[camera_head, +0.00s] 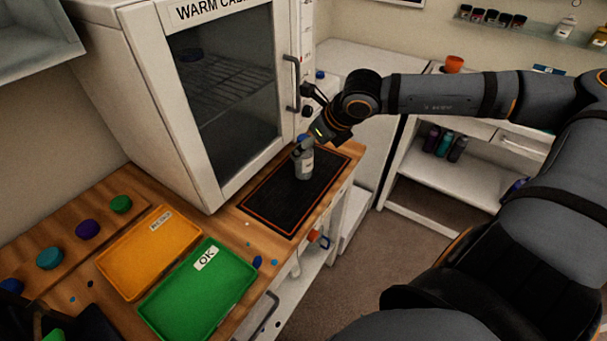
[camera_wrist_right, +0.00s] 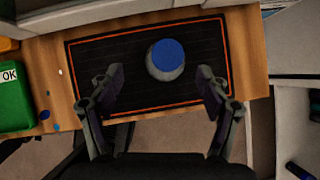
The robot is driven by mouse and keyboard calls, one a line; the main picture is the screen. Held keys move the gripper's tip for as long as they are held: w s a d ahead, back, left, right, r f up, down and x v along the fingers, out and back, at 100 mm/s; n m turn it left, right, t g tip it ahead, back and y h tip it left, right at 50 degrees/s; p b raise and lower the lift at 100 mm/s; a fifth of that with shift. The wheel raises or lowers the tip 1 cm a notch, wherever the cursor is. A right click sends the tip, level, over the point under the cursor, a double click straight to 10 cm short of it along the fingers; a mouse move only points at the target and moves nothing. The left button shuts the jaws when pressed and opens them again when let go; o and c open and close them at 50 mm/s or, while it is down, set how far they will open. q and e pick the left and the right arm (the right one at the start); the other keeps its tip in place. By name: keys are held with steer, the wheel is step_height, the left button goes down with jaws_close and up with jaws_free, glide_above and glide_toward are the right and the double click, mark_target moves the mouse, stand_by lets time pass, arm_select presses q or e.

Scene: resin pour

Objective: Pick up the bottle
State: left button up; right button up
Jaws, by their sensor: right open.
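The bottle (camera_head: 303,162) is pale grey with a label and stands upright on a black mat with an orange border (camera_head: 270,200). In the right wrist view its round blue cap (camera_wrist_right: 168,54) shows from above. My right gripper (camera_wrist_right: 160,80) is open and empty. Its two fingers are spread left and right, with the bottle just beyond the fingertips, roughly centred between them. In the head view the right gripper (camera_head: 312,138) is right at the bottle's top and partly hides it.
A white warming cabinet (camera_head: 130,90) with a glass door and protruding handle stands beside the mat. An orange tray (camera_head: 130,282) and a green tray (camera_head: 185,318) marked OK lie on the wooden bench. Small coloured blobs lie around them. The bench edge is close to the mat.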

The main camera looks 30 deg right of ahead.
steer(key=shift+w+f+b, duration=0.15)
steer(key=shift+f+b, duration=0.4)
steer(key=shift+b, duration=0.45)
steer(key=shift+r, duration=0.1)
steer(key=x, duration=0.4)
steer(key=shift+w+d, duration=0.1)
steer(key=shift+d, duration=0.3)
steer(key=shift+w+a+f, duration=0.1)
steer(key=shift+w+f, duration=0.1)
steer(key=shift+f, duration=0.2)
arm_select(q)
step_height(320, 180, down, 3)
steer(key=shift+f, duration=0.1)
steer(key=shift+p, duration=0.3)
arm_select(e)
steer(key=shift+r, duration=0.1)
steer(key=c, duration=1.5)
